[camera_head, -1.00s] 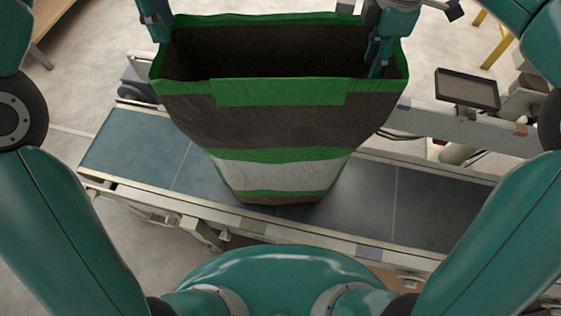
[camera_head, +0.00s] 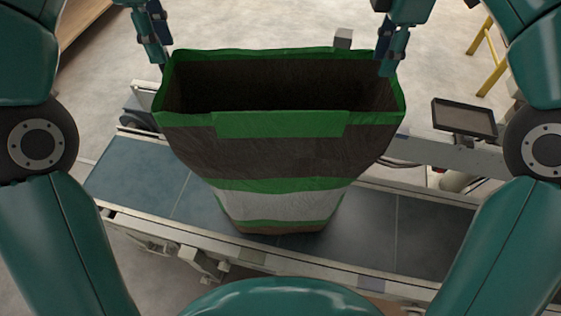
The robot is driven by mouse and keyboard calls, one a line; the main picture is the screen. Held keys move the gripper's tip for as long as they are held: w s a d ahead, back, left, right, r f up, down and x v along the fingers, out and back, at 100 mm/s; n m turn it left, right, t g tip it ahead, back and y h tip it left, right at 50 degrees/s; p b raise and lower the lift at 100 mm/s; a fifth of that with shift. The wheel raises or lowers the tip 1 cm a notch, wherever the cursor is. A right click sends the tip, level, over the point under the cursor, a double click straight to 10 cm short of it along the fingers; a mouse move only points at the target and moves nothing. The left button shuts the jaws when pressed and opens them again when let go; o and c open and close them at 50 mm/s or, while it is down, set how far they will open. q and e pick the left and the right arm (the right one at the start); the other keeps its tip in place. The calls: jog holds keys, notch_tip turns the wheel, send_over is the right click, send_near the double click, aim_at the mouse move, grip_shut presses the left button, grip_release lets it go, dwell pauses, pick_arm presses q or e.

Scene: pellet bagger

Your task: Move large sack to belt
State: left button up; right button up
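The large sack (camera_head: 285,160) is dark brown with green and pale bands. It stands upright on the blue-grey conveyor belt (camera_head: 410,230), its top wide open and dark inside. My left gripper (camera_head: 158,62) is at the sack's far left top corner, fingers apart, tips beside the green rim. My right gripper (camera_head: 386,65) is at the far right top corner, fingers apart, tips overlapping the rim in the picture. I cannot tell whether either tip still touches the rim. The sack hides the belt behind it.
A dark tray (camera_head: 464,118) is mounted on the machine frame behind the belt at the right. A yellow stand (camera_head: 485,55) is at the far right, and a wooden table edge (camera_head: 85,22) at the far left. Bare belt lies on both sides of the sack.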

jog(key=shift+r, duration=1.85)
